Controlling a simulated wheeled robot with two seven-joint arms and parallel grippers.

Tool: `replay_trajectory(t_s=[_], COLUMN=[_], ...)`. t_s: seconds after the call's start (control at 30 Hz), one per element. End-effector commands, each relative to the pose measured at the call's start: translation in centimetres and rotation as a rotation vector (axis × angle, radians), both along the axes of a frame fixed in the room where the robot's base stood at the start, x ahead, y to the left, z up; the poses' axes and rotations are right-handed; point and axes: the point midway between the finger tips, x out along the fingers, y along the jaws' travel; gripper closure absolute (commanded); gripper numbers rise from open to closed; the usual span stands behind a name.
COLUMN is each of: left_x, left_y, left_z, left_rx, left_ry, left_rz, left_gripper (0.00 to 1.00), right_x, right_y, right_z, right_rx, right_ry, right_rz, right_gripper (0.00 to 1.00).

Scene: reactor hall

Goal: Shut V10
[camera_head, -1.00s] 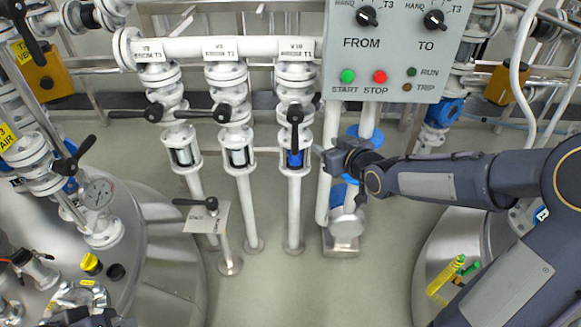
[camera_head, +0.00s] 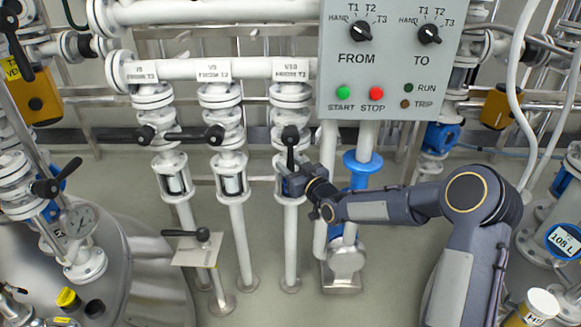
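Valve V10 (camera_head: 290,102) is the rightmost of three white flanged valves under the horizontal pipe, below its V10 label (camera_head: 291,70). Its black lever (camera_head: 291,152) points straight down, in line with the pipe. My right gripper (camera_head: 292,184) comes in from the right, its tip at the lower end of this lever and in front of the sight glass. I cannot tell whether its fingers touch the lever or how far apart they are. My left gripper is not in view.
The neighbouring V8 (camera_head: 152,102) and V9 (camera_head: 220,102) have levers turned sideways to the left. The grey control panel (camera_head: 388,60) hangs close above my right arm. A blue-flanged pipe (camera_head: 362,165) stands behind the arm.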

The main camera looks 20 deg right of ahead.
Motion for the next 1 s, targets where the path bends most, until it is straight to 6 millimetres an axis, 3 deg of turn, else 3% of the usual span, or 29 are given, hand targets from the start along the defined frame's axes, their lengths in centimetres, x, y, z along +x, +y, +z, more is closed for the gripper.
replay_trajectory(t_s=[0.27, 0.57, 1.0], left_x=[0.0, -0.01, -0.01], left_y=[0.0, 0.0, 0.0], left_z=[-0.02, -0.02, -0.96], left_rx=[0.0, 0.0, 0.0], left_ry=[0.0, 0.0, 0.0], left_rz=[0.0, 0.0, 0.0], left_gripper=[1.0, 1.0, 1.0], right_x=[0.18, 0.17, 0.9], right_y=[0.05, 0.03, 0.17], right_z=[0.0, 0.0, -0.3], right_rx=[0.0, 0.0, 0.031], right_ry=[0.001, 0.001, -0.01], right_rz=[0.0, 0.0, -0.001], right_gripper=[0.6, 0.99, 1.0])
